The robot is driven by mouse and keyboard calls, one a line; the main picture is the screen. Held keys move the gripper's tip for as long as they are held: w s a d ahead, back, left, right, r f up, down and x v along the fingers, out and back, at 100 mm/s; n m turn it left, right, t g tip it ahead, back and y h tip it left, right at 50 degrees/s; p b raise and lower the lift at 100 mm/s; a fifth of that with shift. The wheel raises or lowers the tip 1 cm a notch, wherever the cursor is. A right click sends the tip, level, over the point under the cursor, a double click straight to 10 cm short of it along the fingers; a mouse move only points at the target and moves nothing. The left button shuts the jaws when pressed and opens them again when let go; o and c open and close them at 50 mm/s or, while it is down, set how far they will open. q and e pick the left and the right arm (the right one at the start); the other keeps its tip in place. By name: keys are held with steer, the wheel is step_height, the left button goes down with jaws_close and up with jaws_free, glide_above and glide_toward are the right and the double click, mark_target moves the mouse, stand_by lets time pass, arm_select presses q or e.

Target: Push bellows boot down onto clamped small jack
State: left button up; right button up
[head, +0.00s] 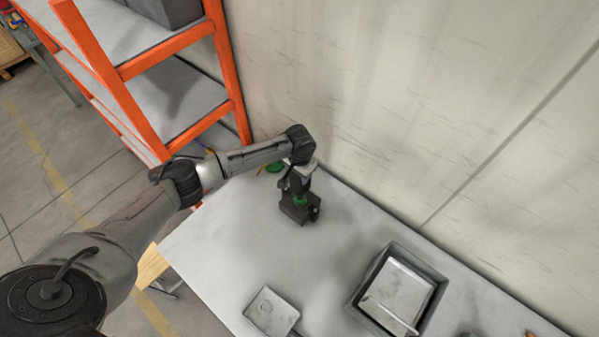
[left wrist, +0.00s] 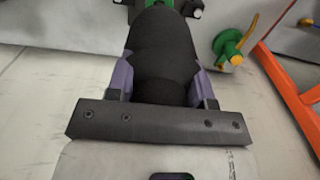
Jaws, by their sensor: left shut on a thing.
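My left gripper (left wrist: 165,75) points down over the back left part of the table, and its purple fingers are shut on the black bellows boot (left wrist: 163,50). In the head view the left gripper (head: 300,182) is right above a dark clamp (head: 296,213). A bit of the green small jack (head: 300,201) shows at the clamp, under the gripper. Green also shows past the boot's far end in the left wrist view (left wrist: 152,3). The boot hides most of the jack, so I cannot tell how far it sits over it. My right gripper is out of view.
A green part with a yellow rod (left wrist: 228,45) stands beside the clamp, near the wall. A grey open box (head: 357,300) and a flat metal piece (head: 272,311) are on the table's front part. An orange shelf rack (head: 232,75) stands at the left. The table between is clear.

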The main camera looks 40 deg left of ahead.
mark_target(299, 184)
arm_select(q)
steer(key=shift+f+b, duration=0.3)
steer(key=shift+f, duration=0.35)
steer(key=shift+f, duration=0.15)
steer(key=shift+f+b, duration=0.65)
steer(key=shift+f, duration=0.55)
steer(key=shift+f+b, duration=0.3)
steer(key=shift+f, duration=0.15)
steer(key=shift+f, duration=0.3)
steer(key=shift+f+b, duration=0.3)
steer(key=shift+f, duration=0.15)
steer(key=shift+f+b, duration=0.55)
steer(key=shift+f, duration=0.4)
steer(key=shift+f+b, duration=0.45)
steer(key=shift+f, duration=0.4)
